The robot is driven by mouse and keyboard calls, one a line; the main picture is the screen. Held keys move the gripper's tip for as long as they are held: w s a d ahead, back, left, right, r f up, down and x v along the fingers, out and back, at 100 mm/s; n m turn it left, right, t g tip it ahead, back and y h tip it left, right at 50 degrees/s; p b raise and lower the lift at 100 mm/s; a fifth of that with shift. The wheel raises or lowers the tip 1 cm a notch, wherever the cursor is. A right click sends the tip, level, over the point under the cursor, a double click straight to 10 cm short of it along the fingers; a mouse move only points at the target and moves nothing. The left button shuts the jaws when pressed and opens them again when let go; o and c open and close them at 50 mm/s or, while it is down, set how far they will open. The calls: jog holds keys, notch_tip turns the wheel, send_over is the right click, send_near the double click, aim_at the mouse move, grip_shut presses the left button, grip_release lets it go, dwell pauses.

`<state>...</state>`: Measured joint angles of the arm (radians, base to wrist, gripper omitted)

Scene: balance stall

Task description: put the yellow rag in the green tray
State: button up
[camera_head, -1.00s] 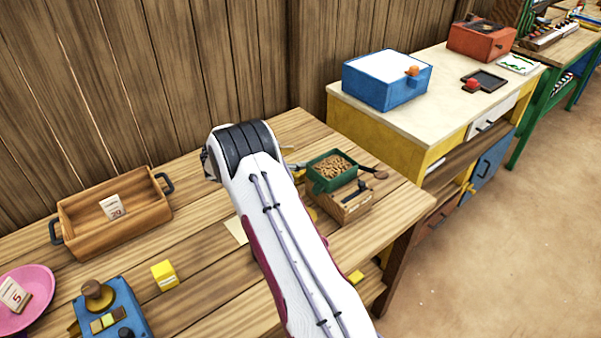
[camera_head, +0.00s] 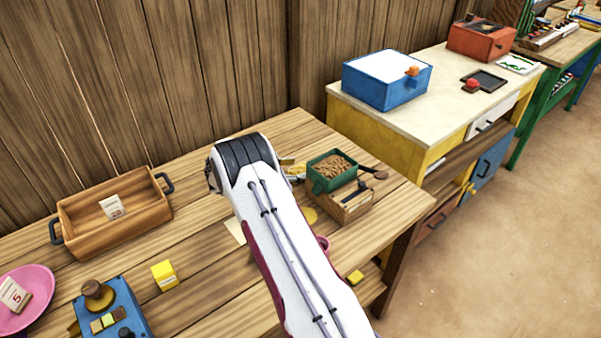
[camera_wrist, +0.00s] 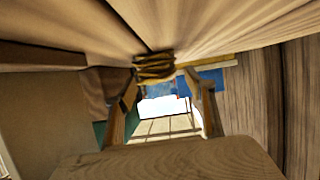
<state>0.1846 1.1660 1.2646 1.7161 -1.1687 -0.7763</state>
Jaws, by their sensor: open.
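The yellow rag (camera_wrist: 153,68) looks like a small folded bundle on the wooden tabletop, just past my fingertips in the wrist view. In the head view a bit of yellow (camera_head: 294,168), likely the rag, shows beside my arm, left of the green tray (camera_head: 322,185). The green tray is a small box holding brown pieces. My gripper (camera_wrist: 163,86) is open, its two fingers apart with the rag near the gap between their tips. Whether they touch it I cannot tell. In the head view my arm hides the gripper.
A wooden box (camera_head: 352,203) stands against the green tray's near side. A wooden tray (camera_head: 80,236), a yellow block (camera_head: 164,275), a blue device (camera_head: 128,312) and a pink plate (camera_head: 38,318) are to the left. The wooden wall rises behind the table.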

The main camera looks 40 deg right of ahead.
aim_at(302, 167)
jog(key=shift+x, duration=1.35)
jog(key=shift+r, duration=0.15)
jog(key=c, duration=1.2)
jog(key=shift+r, duration=0.2)
jog(key=shift+r, duration=4.85)
